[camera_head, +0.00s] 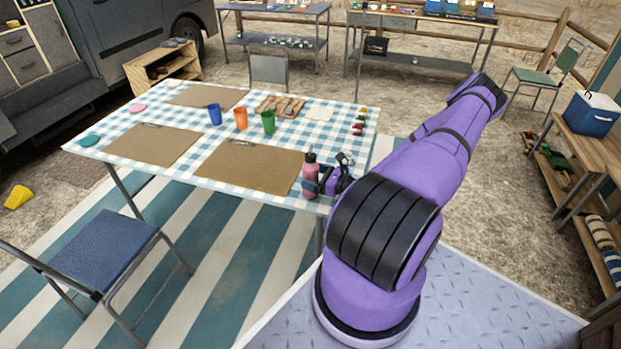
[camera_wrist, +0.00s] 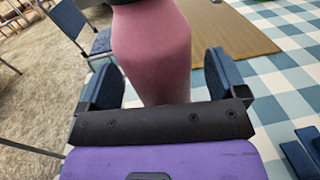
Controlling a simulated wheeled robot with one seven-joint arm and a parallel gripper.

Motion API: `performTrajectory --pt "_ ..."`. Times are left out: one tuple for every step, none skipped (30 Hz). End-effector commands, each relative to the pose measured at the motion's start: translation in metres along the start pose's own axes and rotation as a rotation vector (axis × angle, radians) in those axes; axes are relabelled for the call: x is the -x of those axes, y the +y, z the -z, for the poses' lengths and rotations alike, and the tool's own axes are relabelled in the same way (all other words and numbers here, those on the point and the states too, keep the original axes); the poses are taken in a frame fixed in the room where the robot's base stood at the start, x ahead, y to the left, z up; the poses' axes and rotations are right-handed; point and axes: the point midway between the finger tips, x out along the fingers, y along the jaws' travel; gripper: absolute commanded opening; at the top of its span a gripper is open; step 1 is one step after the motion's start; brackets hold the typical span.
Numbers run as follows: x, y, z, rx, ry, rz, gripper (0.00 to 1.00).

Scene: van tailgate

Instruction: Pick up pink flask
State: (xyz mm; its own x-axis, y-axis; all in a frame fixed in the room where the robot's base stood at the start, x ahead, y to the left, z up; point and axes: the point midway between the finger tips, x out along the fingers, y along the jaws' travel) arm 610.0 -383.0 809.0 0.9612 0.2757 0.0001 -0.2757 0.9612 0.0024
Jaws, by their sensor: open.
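The pink flask (camera_head: 310,180) with a dark cap stands upright at the near right edge of the checkered table (camera_head: 340,150). In the wrist view the flask (camera_wrist: 152,50) fills the upper middle, its top cut off by the frame. My gripper (camera_head: 318,186) is at the flask from the right. In the wrist view my gripper (camera_wrist: 160,82) is open, with one finger on each side of the flask. A gap shows on the right side; whether the left finger touches it I cannot tell.
Blue (camera_head: 215,114), orange (camera_head: 241,118) and green (camera_head: 268,122) cups stand farther back. A blue chair (camera_head: 100,255) is at the near left. Small bottles (camera_head: 359,122) stand at the table's right edge.

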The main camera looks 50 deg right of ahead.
Motion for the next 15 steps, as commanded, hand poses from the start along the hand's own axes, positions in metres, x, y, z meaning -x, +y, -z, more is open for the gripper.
performTrajectory --pt "-0.0066 0.0005 0.0003 0.000 -0.001 -0.001 0.91" --pt "-0.0089 0.0004 0.0003 0.000 -0.001 -0.001 0.91" --pt "-0.0109 0.0001 0.0002 0.001 -0.001 0.000 0.91" --pt "-0.0117 0.0000 0.0002 0.001 0.000 0.000 0.91" --pt "-0.0120 -0.0001 0.0001 0.001 0.000 0.000 0.91" --pt "-0.0120 -0.0001 0.0001 0.001 0.000 0.000 0.91" --pt "-0.0119 -0.0001 0.0001 0.001 0.000 0.000 0.91" --pt "-0.0119 -0.0001 0.0001 0.001 0.000 0.000 0.91" --pt "-0.0118 -0.0001 0.0001 0.001 0.000 0.000 0.91" --pt "-0.0118 -0.0001 0.0001 0.001 0.000 0.000 0.86" --pt "-0.0118 0.0000 0.0001 0.001 0.000 0.000 0.79" --pt "-0.0118 0.0000 0.0000 0.001 0.000 0.000 0.70" --pt "-0.0118 0.0000 0.0000 0.001 0.000 0.000 0.63" --pt "-0.0117 0.0000 0.0000 0.001 0.000 0.000 0.56" --pt "-0.0117 0.0000 0.0000 0.001 0.000 0.000 0.47"
